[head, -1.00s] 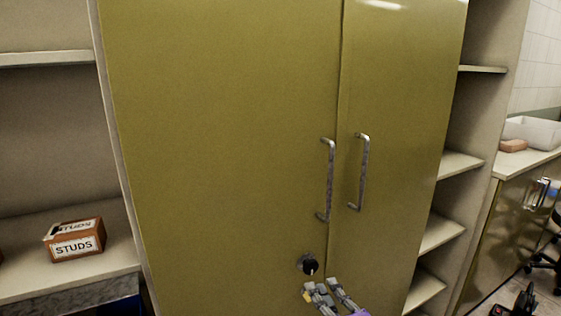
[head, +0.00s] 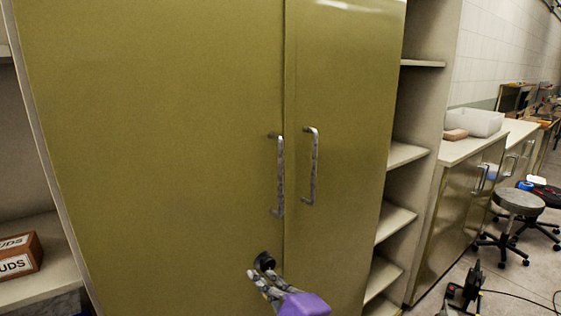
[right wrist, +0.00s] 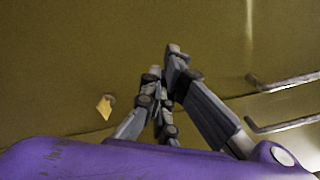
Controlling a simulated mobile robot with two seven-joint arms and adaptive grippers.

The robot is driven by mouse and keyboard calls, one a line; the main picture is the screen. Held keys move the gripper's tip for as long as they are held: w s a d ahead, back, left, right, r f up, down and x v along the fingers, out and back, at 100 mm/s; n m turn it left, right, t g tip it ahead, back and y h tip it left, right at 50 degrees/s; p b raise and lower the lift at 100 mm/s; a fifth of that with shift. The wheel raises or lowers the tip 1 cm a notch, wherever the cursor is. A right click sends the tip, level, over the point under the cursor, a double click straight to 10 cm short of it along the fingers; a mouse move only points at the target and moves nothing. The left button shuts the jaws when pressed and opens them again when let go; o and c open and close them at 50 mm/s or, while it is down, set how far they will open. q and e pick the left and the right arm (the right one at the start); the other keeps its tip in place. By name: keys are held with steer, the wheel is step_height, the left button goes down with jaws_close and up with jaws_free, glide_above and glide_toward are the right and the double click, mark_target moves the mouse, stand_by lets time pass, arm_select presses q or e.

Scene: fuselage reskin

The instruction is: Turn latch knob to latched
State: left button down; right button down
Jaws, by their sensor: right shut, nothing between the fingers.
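The dark round latch knob (head: 264,261) sits low on the left olive cabinet door (head: 150,150), beside the seam between the doors. My right gripper (head: 256,277) is just below the knob in the head view. Its fingers are together with nothing between them. I cannot tell whether a fingertip touches the knob. In the right wrist view the gripper's fingers (right wrist: 168,62) point at the olive door surface, and I cannot make out the knob there. The knob's pointer setting is not readable. My left gripper is not in view.
Two vertical bar handles, left (head: 280,175) and right (head: 313,167), stick out above the knob. Open shelves (head: 398,155) flank the cabinet. A studs box (head: 18,257) lies on the left shelf. A stool (head: 520,202) stands at right. A small yellow piece (right wrist: 105,108) is unidentified.

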steer(key=shift+w+a+r, duration=0.15)
steer(key=shift+w+a, duration=0.1)
steer(key=shift+w, duration=0.15)
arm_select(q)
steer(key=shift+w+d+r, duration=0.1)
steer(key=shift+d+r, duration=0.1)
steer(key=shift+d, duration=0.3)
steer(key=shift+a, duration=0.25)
arm_select(e)
steer(key=shift+w+d+f, duration=0.2)
steer(key=shift+w+d, duration=0.1)
steer(key=shift+d, duration=0.2)
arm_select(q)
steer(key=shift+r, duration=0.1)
arm_select(e)
steer(key=shift+r, duration=0.1)
stand_by(0.3)
